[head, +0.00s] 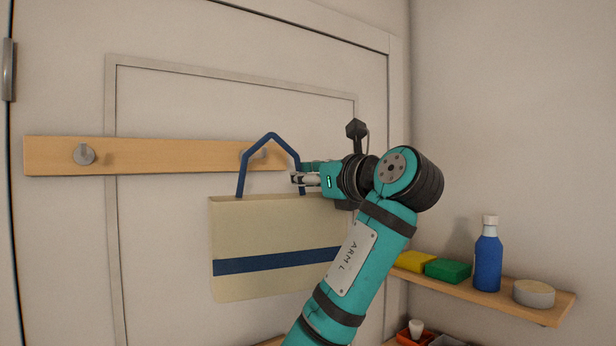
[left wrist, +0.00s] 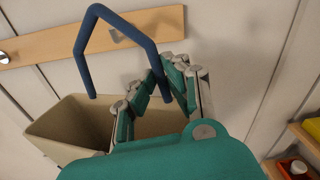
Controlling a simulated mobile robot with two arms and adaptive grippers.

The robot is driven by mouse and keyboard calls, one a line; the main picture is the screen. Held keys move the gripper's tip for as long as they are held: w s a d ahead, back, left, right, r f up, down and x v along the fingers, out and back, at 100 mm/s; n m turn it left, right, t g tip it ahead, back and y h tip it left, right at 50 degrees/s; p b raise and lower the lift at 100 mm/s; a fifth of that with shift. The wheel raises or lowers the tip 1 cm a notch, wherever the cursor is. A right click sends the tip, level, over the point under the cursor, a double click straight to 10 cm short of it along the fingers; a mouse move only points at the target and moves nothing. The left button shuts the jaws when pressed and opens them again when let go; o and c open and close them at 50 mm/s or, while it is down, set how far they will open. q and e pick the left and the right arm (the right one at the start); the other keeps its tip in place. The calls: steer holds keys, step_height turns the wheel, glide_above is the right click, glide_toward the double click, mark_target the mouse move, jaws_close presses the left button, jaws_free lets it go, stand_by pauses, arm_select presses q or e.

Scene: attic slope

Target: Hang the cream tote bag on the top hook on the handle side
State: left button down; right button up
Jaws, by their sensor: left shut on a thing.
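The cream tote bag (head: 235,235) has a blue stripe and a stiff blue handle loop (head: 243,172). It hangs upright in front of the door, below a wooden rail (head: 170,157). My left gripper (head: 298,180) is shut on the tote bag at the right leg of its handle, just above the rim. In the left wrist view the fingers (left wrist: 145,92) close around that leg, and the bag's open top (left wrist: 75,120) shows. The right-hand hook (head: 257,155) appears inside the loop, below its peak. I cannot tell whether the loop is around it or in front. My right gripper is not in view.
A left hook (head: 84,154) on the rail is empty. A wooden shelf (head: 500,300) at right holds a blue bottle (head: 488,260), a green block (head: 447,270), a yellow block (head: 413,261) and a round tin (head: 534,293). The door left of the bag is clear.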

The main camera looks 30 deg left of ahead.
arm_select(q)
steer(key=shift+a, duration=0.15)
stand_by(0.4)
steer(key=shift+x, duration=0.9)
steer(key=shift+w+a, duration=0.1)
steer(key=shift+a, duration=0.05)
steer(key=shift+x, duration=0.8)
stand_by(0.3)
steer(key=shift+w+a+f, duration=0.15)
steer(key=shift+w+a, duration=0.1)
steer(key=shift+a, duration=0.4)
steer(key=shift+a+f+b, duration=0.1)
steer(key=shift+f+b, duration=0.35)
steer(key=shift+f, duration=0.5)
stand_by(1.1)
